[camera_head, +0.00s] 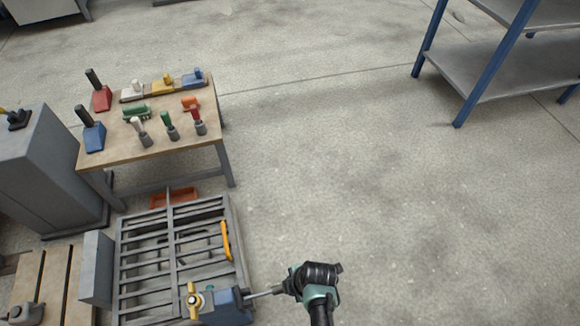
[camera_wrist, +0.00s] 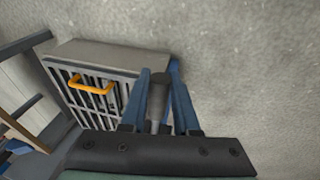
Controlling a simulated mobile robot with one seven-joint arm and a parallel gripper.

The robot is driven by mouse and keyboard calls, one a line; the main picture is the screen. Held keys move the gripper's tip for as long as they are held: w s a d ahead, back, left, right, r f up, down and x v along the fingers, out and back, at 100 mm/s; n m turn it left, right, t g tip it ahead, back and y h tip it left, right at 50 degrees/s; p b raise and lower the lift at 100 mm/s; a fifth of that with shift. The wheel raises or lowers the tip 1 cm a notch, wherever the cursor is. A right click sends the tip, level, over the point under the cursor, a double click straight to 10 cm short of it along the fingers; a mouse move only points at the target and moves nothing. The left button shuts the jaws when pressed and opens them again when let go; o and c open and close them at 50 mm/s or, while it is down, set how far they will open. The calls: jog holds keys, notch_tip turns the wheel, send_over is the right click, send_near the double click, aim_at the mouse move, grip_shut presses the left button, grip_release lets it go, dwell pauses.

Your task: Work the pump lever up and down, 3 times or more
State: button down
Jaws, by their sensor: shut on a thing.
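The pump (camera_head: 228,304) is a blue block at the right front corner of a grey barred frame, low in the head view. Its lever (camera_head: 262,293) is a thin grey rod sticking out to the right, close to level. My gripper (camera_head: 284,288) is at the outer end of the lever. In the wrist view the dark grey lever end (camera_wrist: 158,95) lies between the two blue fingers of my gripper (camera_wrist: 160,85), which is shut on it. The fingers hide part of the lever, and the pump body is not clear there.
A yellow valve handle (camera_head: 193,300) is beside the pump. The barred frame (camera_head: 120,262) has an orange handle (camera_head: 227,241), also in the wrist view (camera_wrist: 91,86). A table (camera_head: 188,158) with several tools stands behind. A blue-legged shelf (camera_head: 490,78) is far right. The floor between is clear.

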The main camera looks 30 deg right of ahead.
notch_tip(320, 180, down, 6)
jog(key=a+t+y+b, duration=0.1)
jog(key=y+b, duration=0.4)
jog(key=b, duration=0.5)
jog(key=shift+w+a+t, duration=0.25)
jog(key=shift+t, duration=0.05)
jog(key=shift+a+y, duration=0.1)
jog(key=shift+y, duration=0.2)
jog(key=c, duration=0.6)
grip_release()
jog(key=shift+c, duration=0.2)
jog(key=p+v, duration=0.5)
jog(key=v, duration=0.8)
